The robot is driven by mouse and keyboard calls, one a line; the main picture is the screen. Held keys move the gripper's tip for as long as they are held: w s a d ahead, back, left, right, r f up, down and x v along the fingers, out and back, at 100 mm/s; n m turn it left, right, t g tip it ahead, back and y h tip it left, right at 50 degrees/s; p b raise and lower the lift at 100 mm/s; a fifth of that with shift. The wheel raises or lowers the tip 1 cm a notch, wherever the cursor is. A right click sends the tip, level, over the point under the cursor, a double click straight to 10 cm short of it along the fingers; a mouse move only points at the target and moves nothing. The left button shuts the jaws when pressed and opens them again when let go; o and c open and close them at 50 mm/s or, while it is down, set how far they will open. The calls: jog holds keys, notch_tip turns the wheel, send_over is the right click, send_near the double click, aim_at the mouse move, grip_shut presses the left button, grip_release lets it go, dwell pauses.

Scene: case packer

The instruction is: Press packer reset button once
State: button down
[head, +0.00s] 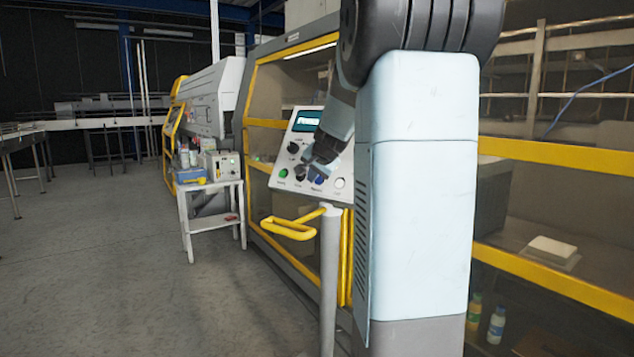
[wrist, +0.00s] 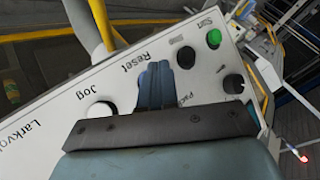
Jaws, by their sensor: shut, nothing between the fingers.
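The control panel (head: 323,194) on the packer's front has a screen and a row of buttons. The blue button (head: 319,179) shows partly beside my gripper (head: 311,170) in the head view. In the wrist view my gripper (wrist: 156,72) has its fingers together, with nothing held, over the panel just below the word "Reset". The white button (wrist: 100,114) marked "Jog" is to the left. A black button (wrist: 186,56) and the green button (wrist: 214,38) are to the right.
A black knob (wrist: 234,84) sits on the panel. A yellow handle (head: 289,229) and a grey post (head: 329,285) stand below it. A white cart (head: 212,224) with bottles is to the left. The floor (head: 110,270) left of it is clear.

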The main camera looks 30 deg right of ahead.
jog(key=shift+d, duration=0.15)
jog(key=shift+w+d+f, duration=0.1)
jog(key=shift+d+f, duration=0.05)
jog(key=shift+d, duration=0.05)
jog(key=shift+w+d+f, duration=0.1)
jog(key=shift+d+f, duration=0.1)
jog(key=shift+d, duration=0.1)
dwell(1.0)
dwell(0.4)
jog(key=shift+s+a+r, duration=0.25)
jog(key=shift+a+r, duration=0.15)
jog(key=shift+a, duration=0.25)
jog(key=shift+s+a+r, duration=0.3)
jog(key=shift+a+r, duration=0.1)
jog(key=shift+a, duration=0.25)
jog(key=shift+s+a+r, duration=0.25)
jog(key=shift+a+r, duration=0.2)
jog(key=shift+a, duration=0.25)
jog(key=shift+s+a+r, duration=0.3)
jog(key=shift+a+r, duration=0.1)
jog(key=shift+a, duration=0.25)
